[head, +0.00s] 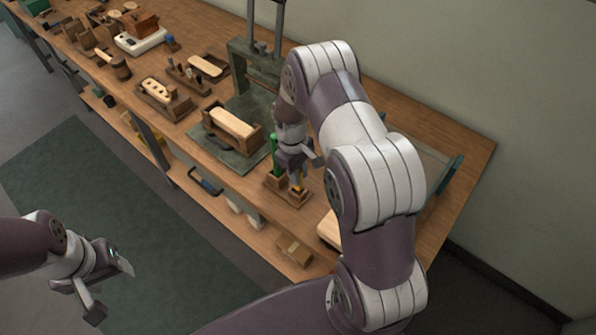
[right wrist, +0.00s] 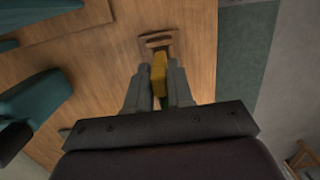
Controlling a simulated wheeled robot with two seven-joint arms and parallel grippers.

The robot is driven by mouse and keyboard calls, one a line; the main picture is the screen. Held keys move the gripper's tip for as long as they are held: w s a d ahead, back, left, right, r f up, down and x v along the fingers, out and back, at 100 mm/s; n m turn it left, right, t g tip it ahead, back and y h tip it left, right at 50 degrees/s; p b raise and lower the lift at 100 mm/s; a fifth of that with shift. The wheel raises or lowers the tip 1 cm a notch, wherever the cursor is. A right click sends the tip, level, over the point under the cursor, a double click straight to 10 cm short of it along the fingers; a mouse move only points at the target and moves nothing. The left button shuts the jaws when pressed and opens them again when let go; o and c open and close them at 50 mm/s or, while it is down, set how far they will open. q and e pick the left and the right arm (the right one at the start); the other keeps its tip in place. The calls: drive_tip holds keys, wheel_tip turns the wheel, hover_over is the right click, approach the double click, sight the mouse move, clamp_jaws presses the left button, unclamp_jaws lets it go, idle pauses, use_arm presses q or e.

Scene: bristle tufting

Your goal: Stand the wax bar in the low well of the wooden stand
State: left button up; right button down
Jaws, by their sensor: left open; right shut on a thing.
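The yellow wax bar (head: 297,186) is between the fingers of my right gripper (head: 297,168), which is shut on it. The bar also shows between the fingertips in the right wrist view (right wrist: 159,74). The small wooden stand (head: 274,186) is on the bench directly below, near the front edge. The bar's lower end is over or at the stand's front well; I cannot tell whether it touches the bottom. A green upright piece (head: 275,152) rises from the stand's other part, just left of the gripper. My left gripper (head: 110,286) is open and empty, away from the bench.
A wooden holder with a pale block (head: 233,123) sits on a dark green plate (head: 240,160) left of the stand. A small wooden box (head: 294,250) lies toward the bench's right front. Trays and tools fill the far left bench. My right arm hides part of the bench.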

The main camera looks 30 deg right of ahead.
drive_tip(key=shift+f+b, duration=0.85)
drive_tip(key=shift+f, duration=0.7)
drive_tip(key=shift+f, duration=0.3)
drive_tip(key=c, duration=0.5)
unclamp_jaws()
wheel_tip(320, 180, up, 7)
drive_tip(key=p, duration=0.5)
drive_tip(key=shift+r+p, duration=0.1)
drive_tip(key=shift+p, duration=0.3)
